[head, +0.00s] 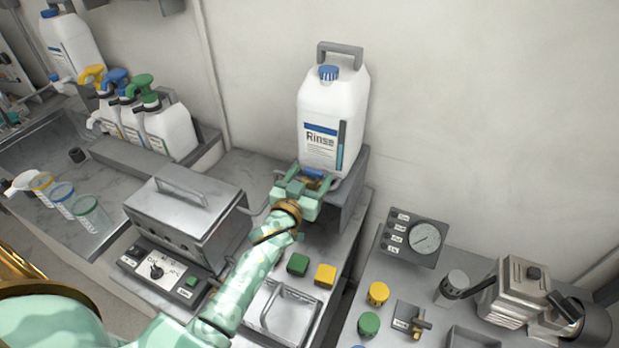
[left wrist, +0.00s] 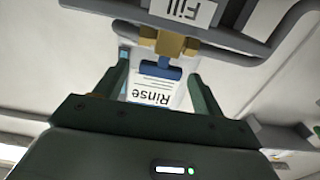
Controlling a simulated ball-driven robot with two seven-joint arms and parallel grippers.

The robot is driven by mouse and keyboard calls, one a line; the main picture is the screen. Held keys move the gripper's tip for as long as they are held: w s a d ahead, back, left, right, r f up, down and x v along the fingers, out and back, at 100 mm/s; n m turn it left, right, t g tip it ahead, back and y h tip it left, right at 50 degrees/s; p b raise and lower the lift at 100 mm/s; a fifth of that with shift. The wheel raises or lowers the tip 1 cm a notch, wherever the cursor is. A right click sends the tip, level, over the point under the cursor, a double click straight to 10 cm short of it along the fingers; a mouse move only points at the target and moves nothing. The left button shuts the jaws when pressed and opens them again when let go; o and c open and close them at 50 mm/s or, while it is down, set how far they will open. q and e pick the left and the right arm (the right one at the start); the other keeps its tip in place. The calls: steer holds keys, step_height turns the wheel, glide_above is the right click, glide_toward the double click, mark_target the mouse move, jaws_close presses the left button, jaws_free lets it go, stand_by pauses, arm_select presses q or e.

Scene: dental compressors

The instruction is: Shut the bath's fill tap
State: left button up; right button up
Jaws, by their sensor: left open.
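The fill tap has a brass body (left wrist: 172,44) and a blue lever (left wrist: 158,69), under a "Fill" label (left wrist: 183,10) in the left wrist view. Its blue lever also shows in the head view (head: 314,174), below the white Rinse jug (head: 330,115). My left gripper (head: 307,182) is open at the tap. In the left wrist view its two fingers (left wrist: 157,75) stand on either side of the blue lever, with gaps showing. A lidded metal bath (head: 190,215) with a control panel stands left of my left arm. My right gripper is not in view.
The jug stands on a grey stand (head: 352,190). Spray bottles (head: 165,128) stand at left; a gauge panel (head: 412,238) and a compressor (head: 515,290) stand at right.

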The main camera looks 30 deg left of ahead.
arm_select(q)
steer(key=c, duration=1)
